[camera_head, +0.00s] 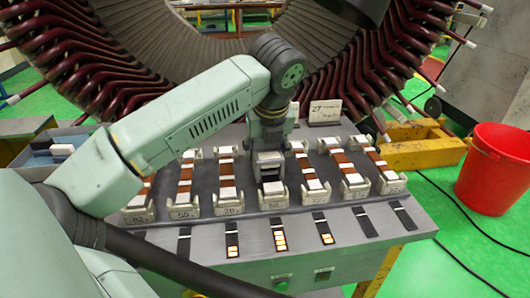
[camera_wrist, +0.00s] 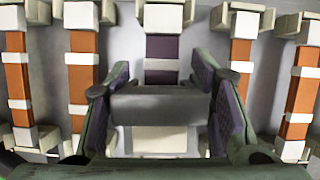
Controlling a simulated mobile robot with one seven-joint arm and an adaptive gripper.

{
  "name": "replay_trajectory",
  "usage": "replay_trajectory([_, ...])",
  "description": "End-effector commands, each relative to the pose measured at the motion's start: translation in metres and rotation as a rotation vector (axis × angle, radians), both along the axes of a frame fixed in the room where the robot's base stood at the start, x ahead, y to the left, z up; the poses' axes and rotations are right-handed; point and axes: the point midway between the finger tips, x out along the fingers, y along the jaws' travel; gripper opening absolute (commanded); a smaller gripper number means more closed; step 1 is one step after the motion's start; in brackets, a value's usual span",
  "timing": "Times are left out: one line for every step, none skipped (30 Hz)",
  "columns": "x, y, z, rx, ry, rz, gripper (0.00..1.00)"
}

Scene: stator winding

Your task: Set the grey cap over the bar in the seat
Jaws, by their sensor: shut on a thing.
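My gripper (camera_wrist: 160,108) is shut on the dark grey cap (camera_wrist: 158,103), whose two ends sit between the fingers in the wrist view. Behind the cap, a dark purple bar (camera_wrist: 162,47) lies in the middle seat, with white blocks (camera_wrist: 161,64) across it. The cap and fingers hide part of the bar; I cannot tell the gap between cap and bar. In the head view my gripper (camera_head: 268,160) is over the middle seat (camera_head: 272,199), and the cap is hard to make out there.
Seats with orange-brown bars (camera_wrist: 84,70) and white blocks stand close on both sides. Dark strips (camera_head: 279,235), some with lit marks, lie along the table's (camera_head: 340,268) front. The large stator (camera_head: 345,75) rises behind. A red bucket (camera_head: 494,170) stands at the right.

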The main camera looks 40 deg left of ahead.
Motion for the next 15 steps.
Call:
replay_trajectory([0.0, 0.0, 0.005, 0.001, -0.001, 0.0, 0.18])
replay_trajectory([0.0, 0.0, 0.007, 0.001, -0.001, 0.0, 0.18])
replay_trajectory([0.0, 0.0, 0.009, 0.001, -0.001, 0.0, 0.18])
replay_trajectory([0.0, 0.0, 0.011, 0.001, -0.001, 0.0, 0.18])
replay_trajectory([0.0, 0.0, 0.013, 0.0, 0.0, 0.0, 0.18])
replay_trajectory([0.0, 0.0, 0.015, 0.0, 0.0, 0.0, 0.18])
replay_trajectory([0.0, 0.0, 0.017, 0.0, 0.0, 0.0, 0.18])
replay_trajectory([0.0, 0.0, 0.019, -0.001, -0.001, 0.0, 0.18])
replay_trajectory([0.0, 0.0, 0.021, 0.0, -0.001, 0.0, 0.18])
replay_trajectory([0.0, 0.0, 0.023, 0.0, -0.001, 0.0, 0.18])
replay_trajectory([0.0, 0.0, 0.025, 0.0, -0.001, 0.0, 0.18])
replay_trajectory([0.0, 0.0, 0.027, 0.0, -0.001, 0.0, 0.18])
replay_trajectory([0.0, 0.0, 0.029, 0.0, -0.001, 0.0, 0.18])
replay_trajectory([0.0, 0.0, 0.031, 0.0, -0.001, 0.0, 0.18])
replay_trajectory([0.0, 0.0, 0.034, 0.001, -0.001, 0.0, 0.18])
